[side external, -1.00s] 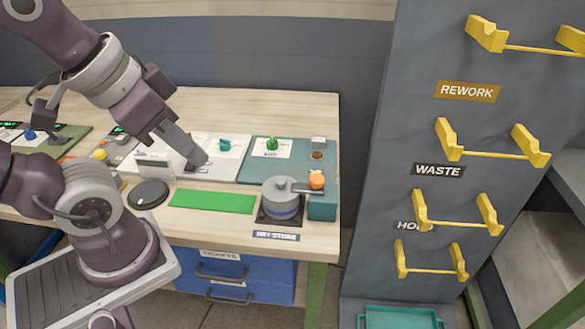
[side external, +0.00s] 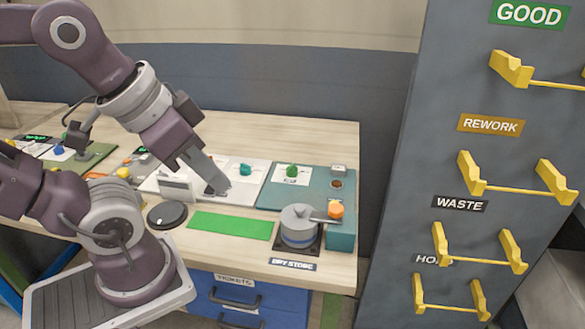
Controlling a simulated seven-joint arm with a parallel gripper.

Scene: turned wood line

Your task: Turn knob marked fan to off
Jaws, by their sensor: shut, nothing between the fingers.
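My gripper (side external: 222,186) is shut and empty, pointing down over the white panel (side external: 257,178) on the bench. A teal knob (side external: 245,169) stands on the white panel just to the right of my fingertips and behind them. A green knob (side external: 291,171) sits on the teal panel (side external: 270,197) further right. A blue knob (side external: 58,150) is on the green panel at the far left. No fan marking can be read, so I cannot tell which knob it names. My fingers hide part of the white panel.
A grey pot (side external: 298,222) with a handle stands by a teal block with an orange ball (side external: 336,210). A green mat (side external: 231,225) and a black disc (side external: 167,215) lie in front. A grey rack with yellow holders (side external: 470,185) rises at right.

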